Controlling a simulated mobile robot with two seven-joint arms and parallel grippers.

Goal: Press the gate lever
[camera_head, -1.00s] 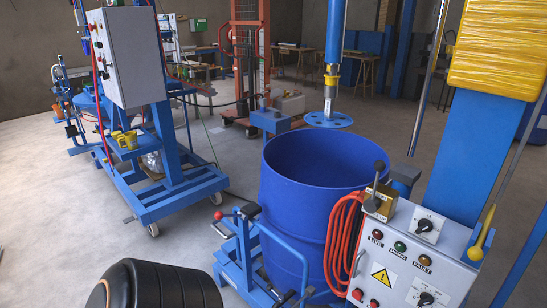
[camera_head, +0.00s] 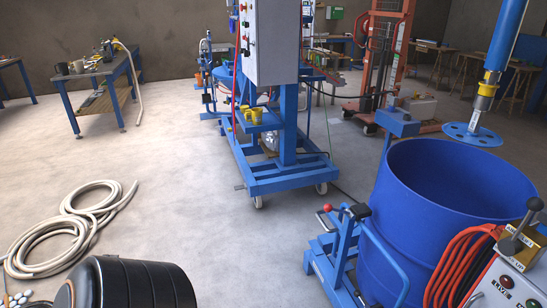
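Two levers show, and I cannot tell which is the gate lever. A black-knobbed lever (camera_head: 524,224) on a yellow-labelled block stands on the control panel (camera_head: 490,290) at the lower right edge. A lever with a red ball (camera_head: 327,209) sticks out from the blue drum clamp frame (camera_head: 343,250), left of the open blue drum (camera_head: 400,235). The blue mixer disc (camera_head: 472,135) hangs above the drum's far side. Neither of my grippers is in view.
A blue wheeled machine (camera_head: 285,180) with a grey control box stands left of the drum. A coiled cream hose (camera_head: 75,225) lies on the floor at left, and a workbench (camera_head: 95,75) stands behind. Open floor lies between them. Orange hoses (camera_head: 455,270) hang by the panel.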

